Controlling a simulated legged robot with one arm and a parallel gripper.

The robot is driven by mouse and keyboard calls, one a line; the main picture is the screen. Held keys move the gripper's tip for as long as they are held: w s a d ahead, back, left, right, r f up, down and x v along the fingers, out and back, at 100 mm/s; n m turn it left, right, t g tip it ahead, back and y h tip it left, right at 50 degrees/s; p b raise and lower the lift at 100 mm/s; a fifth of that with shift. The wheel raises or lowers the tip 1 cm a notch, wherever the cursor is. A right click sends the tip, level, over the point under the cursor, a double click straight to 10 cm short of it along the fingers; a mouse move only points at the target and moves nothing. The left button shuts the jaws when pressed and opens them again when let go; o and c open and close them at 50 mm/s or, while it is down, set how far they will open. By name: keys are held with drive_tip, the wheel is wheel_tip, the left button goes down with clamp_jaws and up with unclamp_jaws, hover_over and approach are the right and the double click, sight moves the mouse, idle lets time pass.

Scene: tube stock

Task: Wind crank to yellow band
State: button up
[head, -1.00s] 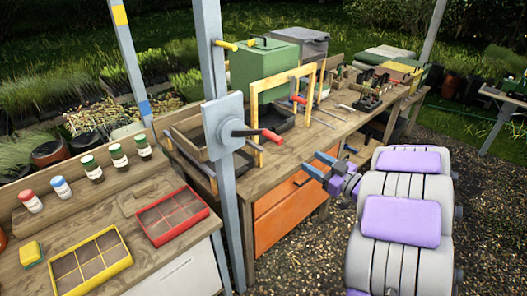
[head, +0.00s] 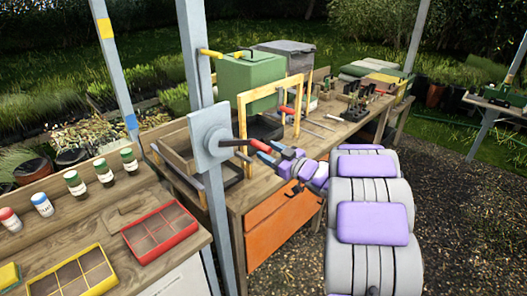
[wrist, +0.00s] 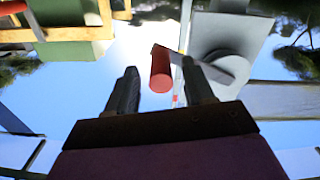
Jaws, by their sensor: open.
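The crank is mounted on a grey plate (head: 210,140) on the near grey post. Its dark arm (head: 233,143) points right and ends in a red handle (head: 259,145). In the wrist view the red handle (wrist: 160,72) lies between the two dark fingers, around their tips, with a gap on each side. My gripper (head: 270,154) is open at the handle and shows from behind in the wrist view (wrist: 160,85). A yellow band (head: 105,28) and a blue band (head: 130,122) are on the far left post.
A green box (head: 247,83) and a yellow frame (head: 272,92) stand on the bench behind the crank. Red (head: 160,228) and yellow (head: 85,275) trays lie on the near bench. Several small bottles line its back. Gravel ground is open at right.

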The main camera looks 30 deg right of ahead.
sight(264, 149)
drive_tip(key=shift+x, duration=1.6)
clamp_jaws()
